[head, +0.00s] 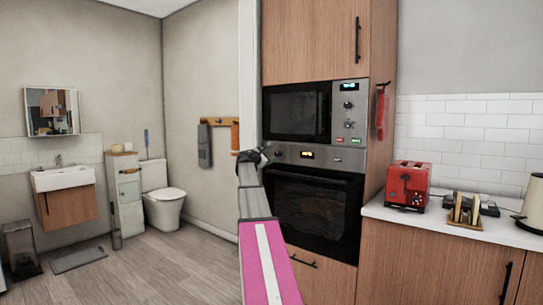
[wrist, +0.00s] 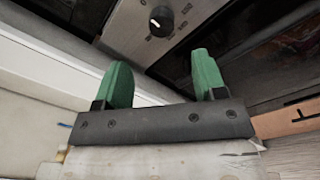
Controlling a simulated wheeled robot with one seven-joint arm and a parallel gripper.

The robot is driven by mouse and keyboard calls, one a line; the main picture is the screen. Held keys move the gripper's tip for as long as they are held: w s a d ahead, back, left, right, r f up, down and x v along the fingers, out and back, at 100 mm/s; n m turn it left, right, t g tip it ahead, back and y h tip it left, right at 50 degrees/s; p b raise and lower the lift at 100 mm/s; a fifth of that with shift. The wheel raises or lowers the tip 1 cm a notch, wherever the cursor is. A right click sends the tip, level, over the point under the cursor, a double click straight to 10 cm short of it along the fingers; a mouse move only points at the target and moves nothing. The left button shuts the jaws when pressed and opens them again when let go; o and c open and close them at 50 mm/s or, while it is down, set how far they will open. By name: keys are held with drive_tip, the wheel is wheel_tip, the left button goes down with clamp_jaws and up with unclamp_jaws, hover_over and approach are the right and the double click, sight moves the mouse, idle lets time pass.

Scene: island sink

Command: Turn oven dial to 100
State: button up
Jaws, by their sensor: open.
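The oven (head: 312,210) is built into the wooden cabinet below the microwave, with its door shut. Its control strip (head: 290,152) has a lit orange display. The wrist view shows one round black dial (wrist: 162,18) with a white mark, and small printed marks around it that are too blurred to read. My gripper (head: 252,156) is at the left end of the strip in the head view. In the wrist view my gripper (wrist: 160,60) has its two green fingers apart with nothing between them. The dial lies beyond the fingertips, apart from them.
The microwave (head: 297,112) is right above the oven. A white wall edge (head: 248,75) stands close on the left of the cabinet. A red toaster (head: 407,185) stands on the counter at the right.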

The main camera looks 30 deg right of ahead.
sight(278, 154)
drive_tip(key=x, duration=0.9)
drive_tip(key=shift+w+d+f, duration=0.1)
drive_tip(key=shift+w+d, duration=0.05)
drive_tip(key=shift+d, duration=0.2)
drive_tip(key=c, duration=0.9)
